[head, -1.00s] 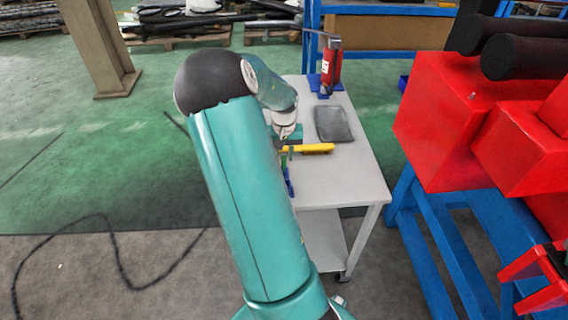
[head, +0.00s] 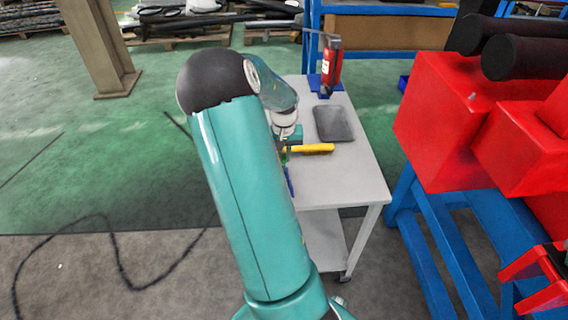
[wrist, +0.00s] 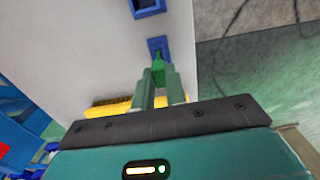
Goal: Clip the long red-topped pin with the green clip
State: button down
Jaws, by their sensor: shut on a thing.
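My gripper (wrist: 160,88) is shut on the green clip (wrist: 159,70), which sits between the two fingers and points away from the wrist. A blue holder (wrist: 158,47) shows just beyond the clip's tip; I cannot tell whether they touch. A second blue holder (wrist: 146,6) is farther along the table. In the head view the clip shows as a small green patch (head: 284,158) beneath my wrist, partly hidden by my arm. I cannot make out the long red-topped pin in either view.
The white table (head: 350,180) carries a yellow-handled brush (head: 318,148) close to my gripper, a dark grey tray (head: 332,123) and a red cylinder (head: 331,66) on a blue base at the back. Red blocks (head: 455,125) on a blue frame stand to the right.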

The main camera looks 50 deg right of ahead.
aim_at(283, 156)
jog(key=shift+r, duration=2.15)
